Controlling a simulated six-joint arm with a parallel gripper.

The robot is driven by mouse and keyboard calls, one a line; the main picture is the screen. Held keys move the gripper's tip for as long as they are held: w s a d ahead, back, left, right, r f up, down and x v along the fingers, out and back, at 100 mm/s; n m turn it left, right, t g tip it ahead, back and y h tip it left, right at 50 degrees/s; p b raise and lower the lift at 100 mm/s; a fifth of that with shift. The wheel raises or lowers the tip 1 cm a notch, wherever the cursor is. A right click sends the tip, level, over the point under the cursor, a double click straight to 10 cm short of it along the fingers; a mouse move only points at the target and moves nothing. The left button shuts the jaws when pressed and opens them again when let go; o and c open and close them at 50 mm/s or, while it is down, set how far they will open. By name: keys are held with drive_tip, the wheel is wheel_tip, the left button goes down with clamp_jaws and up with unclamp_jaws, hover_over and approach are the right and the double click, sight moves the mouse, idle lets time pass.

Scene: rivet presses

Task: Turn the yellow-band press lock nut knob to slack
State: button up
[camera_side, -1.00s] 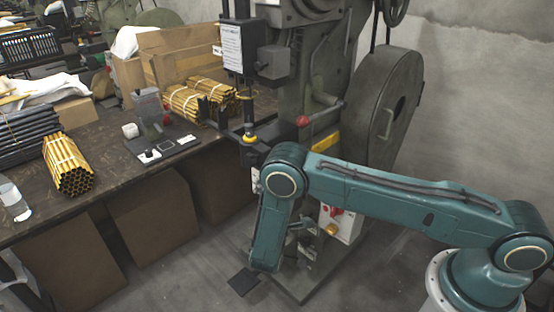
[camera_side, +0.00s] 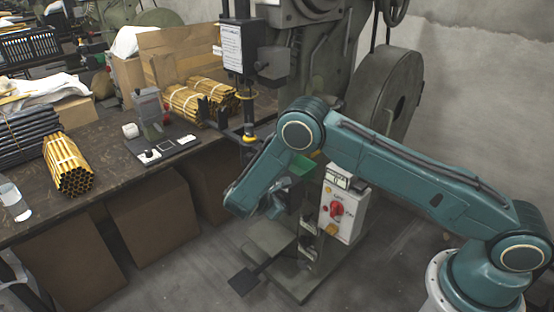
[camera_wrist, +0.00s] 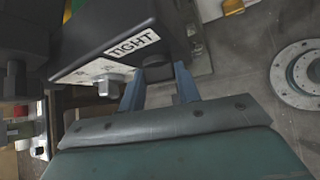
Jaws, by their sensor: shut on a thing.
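The press (camera_side: 352,62) stands behind my arm in the side view. Little of its yellow band shows past my arm. In the wrist view a dark block (camera_wrist: 100,40) carries a TIGHT label (camera_wrist: 132,44), with a silver hex bolt head (camera_wrist: 109,87) on its pale plate. My gripper (camera_wrist: 158,76) has its two blue-grey fingers around a dark part just below the TIGHT label. I take this part to be the lock nut knob; it is mostly hidden between the fingers. In the side view my wrist hides the grip.
A white control box (camera_side: 343,209) with a red knob stands right of my wrist. A foot pedal (camera_side: 243,281) lies on the floor. The workbench (camera_side: 105,175) at left holds tube bundles (camera_side: 68,163). The floor at lower right of the press is open.

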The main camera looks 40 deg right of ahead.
drive_tip(key=shift+w+n+g, duration=0.15)
drive_tip(key=shift+n+g, duration=0.45)
drive_tip(key=shift+g, duration=0.6)
drive_tip(key=o, duration=1)
drive_tip(key=v, duration=1.4)
drive_tip(key=shift+w+d, duration=0.1)
drive_tip(key=shift+d, duration=0.05)
drive_tip(key=shift+r, duration=0.1)
